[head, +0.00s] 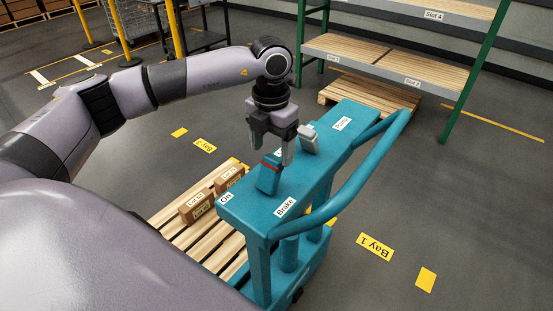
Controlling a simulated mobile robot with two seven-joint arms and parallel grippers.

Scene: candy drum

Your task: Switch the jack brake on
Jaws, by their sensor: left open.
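The teal jack (240,211) stands in the middle with labels on its top. My left gripper (272,155) is open and points down just over the lever's top end. One finger overlaps the lever's far edge in view; I cannot tell whether they touch. My right gripper is not in view.
A grey lever (308,139) stands beside the gripper near the "Pump" label (342,124). A curved teal handle (350,185) runs along the right. A pallet (205,240) with small boxes (198,205) lies left. A shelf rack (390,60) stands behind.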

